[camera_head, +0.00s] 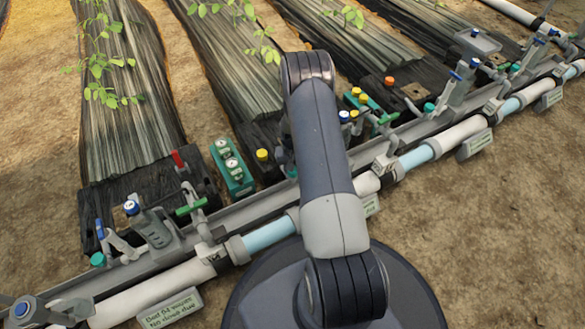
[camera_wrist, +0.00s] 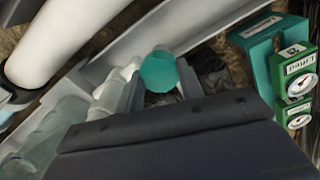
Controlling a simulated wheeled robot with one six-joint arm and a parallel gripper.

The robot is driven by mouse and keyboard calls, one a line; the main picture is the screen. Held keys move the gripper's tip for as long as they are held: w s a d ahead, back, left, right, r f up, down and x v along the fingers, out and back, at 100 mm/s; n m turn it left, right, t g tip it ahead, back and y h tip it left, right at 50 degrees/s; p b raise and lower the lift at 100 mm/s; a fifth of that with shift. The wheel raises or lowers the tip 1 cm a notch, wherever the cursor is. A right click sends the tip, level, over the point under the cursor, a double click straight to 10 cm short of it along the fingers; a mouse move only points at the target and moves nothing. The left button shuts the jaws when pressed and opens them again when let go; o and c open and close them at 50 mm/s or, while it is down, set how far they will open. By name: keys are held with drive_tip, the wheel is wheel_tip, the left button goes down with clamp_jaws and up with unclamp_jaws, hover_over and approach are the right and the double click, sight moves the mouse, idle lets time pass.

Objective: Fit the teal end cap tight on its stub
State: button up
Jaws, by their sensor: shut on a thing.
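The teal end cap (camera_wrist: 160,70) shows in the middle of the wrist view, just beyond the dark edge of my wrist. My gripper (camera_wrist: 162,88) is shut on it; the dark housing hides most of the jaws and the grip itself. Pale grey fittings (camera_wrist: 112,95) stand close on the cap's left; I cannot tell whether it touches them or which part is its stub. In the head view my arm covers the gripper and the cap. Other teal caps show there at the lower left (camera_head: 98,260) and right of the arm (camera_head: 429,107).
A green block with two gauges (camera_head: 232,167) stands left of my arm; it is close on the right in the wrist view (camera_wrist: 262,50). A white pipe (camera_head: 160,287) with clear blue sections (camera_head: 270,234) runs diagonally past valves with coloured handles.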

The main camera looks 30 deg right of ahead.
drive_tip(key=shift+o, duration=0.7)
drive_tip(key=shift+f, duration=0.1)
drive_tip(key=c, duration=0.5)
drive_tip(key=m+b, duration=0.1)
drive_tip(key=m, duration=0.2)
drive_tip(key=shift+s, duration=0.1)
drive_tip(key=shift+m, duration=1.4)
drive_tip(key=shift+b, duration=0.35)
drive_tip(key=m, duration=0.4)
drive_tip(key=shift+m, duration=0.3)
drive_tip(key=shift+a+m, duration=0.1)
drive_tip(key=shift+m, duration=0.4)
drive_tip(key=shift+m, duration=1.3)
